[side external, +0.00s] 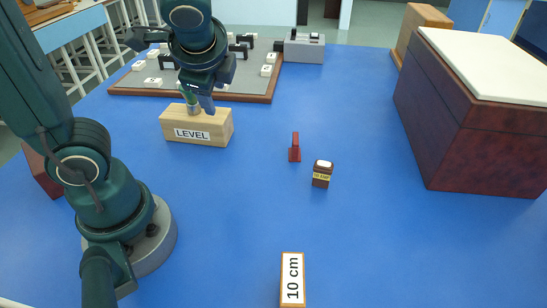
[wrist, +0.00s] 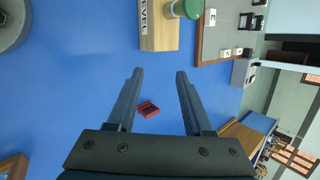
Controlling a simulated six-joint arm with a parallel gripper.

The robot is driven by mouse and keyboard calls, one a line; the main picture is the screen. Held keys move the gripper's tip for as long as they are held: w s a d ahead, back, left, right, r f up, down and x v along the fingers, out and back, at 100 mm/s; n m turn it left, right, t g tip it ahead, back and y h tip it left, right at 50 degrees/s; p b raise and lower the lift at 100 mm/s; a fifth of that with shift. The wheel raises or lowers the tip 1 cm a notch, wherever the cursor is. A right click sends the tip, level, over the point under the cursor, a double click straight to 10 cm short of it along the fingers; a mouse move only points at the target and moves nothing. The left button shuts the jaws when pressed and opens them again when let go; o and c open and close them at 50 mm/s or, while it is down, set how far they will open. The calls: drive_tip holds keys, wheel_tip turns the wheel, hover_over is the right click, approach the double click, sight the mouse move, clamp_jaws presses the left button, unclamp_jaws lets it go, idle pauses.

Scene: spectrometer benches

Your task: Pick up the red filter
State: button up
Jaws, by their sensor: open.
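The red filter (side external: 295,149) stands upright on the blue table, right of the middle in the side view. In the wrist view the red filter (wrist: 148,109) lies between and beyond my two fingers, nearer the left one. My gripper (side external: 206,99) is open and empty, well to the left of the filter in the side view, in front of or above the wooden LEVEL block. In the wrist view my gripper (wrist: 159,72) has its fingers wide apart, with bare table between the tips.
A small dark labelled box (side external: 321,181) stands close to the filter, front right. The LEVEL block (side external: 216,127) carries a green-topped cylinder (wrist: 186,9). A grey board (side external: 186,88) with parts lies behind. A large dark box (side external: 470,150) is right, a 10 cm block (side external: 292,278) in front.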

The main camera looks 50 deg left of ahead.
drive_tip(key=w+f+m+y, duration=0.2)
drive_tip(key=w+m+y, duration=0.1)
drive_tip(key=w+m, duration=0.3)
drive_tip(key=m+t+y, duration=0.2)
drive_tip(key=m+t, duration=0.2)
drive_tip(key=m, duration=0.3)
hover_over(296, 140)
drive_tip(key=s, duration=0.2)
wheel_tip(296, 140, down, 5)
drive_tip(key=f+m, duration=0.1)
drive_tip(key=d+f, duration=0.1)
drive_tip(key=f, duration=0.1)
drive_tip(key=d+f+m, duration=0.1)
drive_tip(key=shift+d+f+m+t+h, duration=0.2)
drive_tip(key=shift+f+m+t+h, duration=0.1)
drive_tip(key=shift+t, duration=0.1)
drive_tip(key=shift+s+d+f, duration=0.15)
drive_tip(key=shift+f, duration=0.3)
drive_tip(key=shift+x, duration=2.35)
clamp_jaws()
